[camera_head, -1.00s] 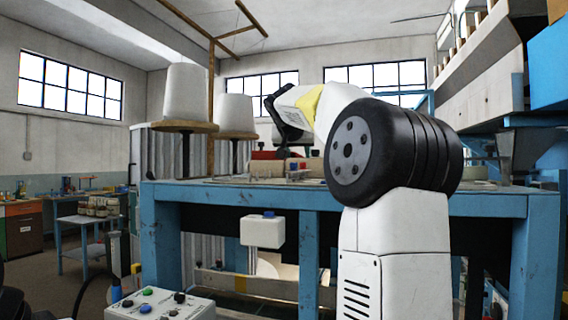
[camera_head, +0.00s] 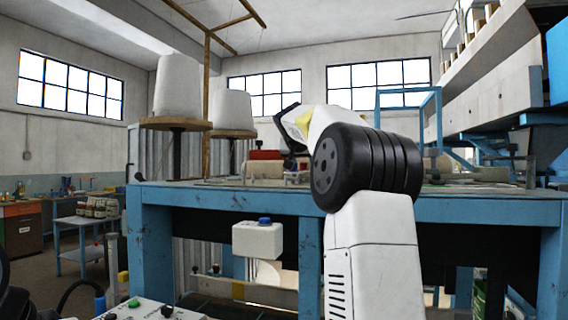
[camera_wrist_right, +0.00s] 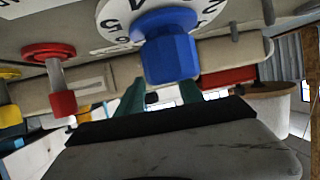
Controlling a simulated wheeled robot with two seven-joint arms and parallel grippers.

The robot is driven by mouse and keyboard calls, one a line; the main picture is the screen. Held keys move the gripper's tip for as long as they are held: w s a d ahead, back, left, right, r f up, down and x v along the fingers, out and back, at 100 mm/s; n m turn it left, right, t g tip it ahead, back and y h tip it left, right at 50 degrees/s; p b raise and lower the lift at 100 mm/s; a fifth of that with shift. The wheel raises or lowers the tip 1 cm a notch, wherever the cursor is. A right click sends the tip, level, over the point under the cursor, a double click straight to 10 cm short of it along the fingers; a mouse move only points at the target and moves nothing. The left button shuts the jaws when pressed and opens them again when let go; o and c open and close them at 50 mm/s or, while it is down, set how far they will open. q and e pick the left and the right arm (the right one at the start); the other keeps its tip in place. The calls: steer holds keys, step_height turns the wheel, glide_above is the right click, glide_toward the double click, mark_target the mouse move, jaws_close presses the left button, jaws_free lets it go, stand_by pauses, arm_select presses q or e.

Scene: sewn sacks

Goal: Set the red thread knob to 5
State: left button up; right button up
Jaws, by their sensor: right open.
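In the right wrist view, the red thread knob (camera_wrist_right: 55,75) is at the left, with a round red flange, a pale stem and a blocky red end. Its number setting cannot be read. A blue knob (camera_wrist_right: 170,47) on a white marked dial (camera_wrist_right: 120,22) is near the middle top. My right gripper (camera_wrist_right: 160,96) shows two green fingers, apart and empty, just below the blue knob and to the right of the red one. In the head view, my right gripper (camera_head: 291,128) is a small dark shape over the blue-framed table, and its fingers are unclear. My left gripper does not show.
A yellow knob (camera_wrist_right: 10,113) is at the left edge of the wrist view. White cones (camera_head: 178,88) stand on wooden discs left of my right arm. The blue table (camera_head: 235,200) spans the middle. A control box (camera_head: 150,310) is at the lower left.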

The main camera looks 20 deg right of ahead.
steer(key=shift+w+d+f, duration=0.2)
steer(key=shift+w, duration=0.25)
steer(key=shift+c, duration=0.4)
jaws_close()
steer(key=shift+s+d+f+n+t+y, duration=0.1)
steer(key=shift+d+n+t+y, duration=0.1)
steer(key=shift+n+y, duration=0.2)
steer(key=shift+s+d+n+t+y, duration=0.1)
steer(key=shift+n+t+y, duration=0.1)
steer(key=shift+n+y, duration=0.2)
steer(key=shift+w+a+n+y, duration=0.1)
steer(key=shift+n+y, duration=0.5)
steer(key=shift+y, duration=0.1)
steer(key=shift+o, duration=0.4)
jaws_free()
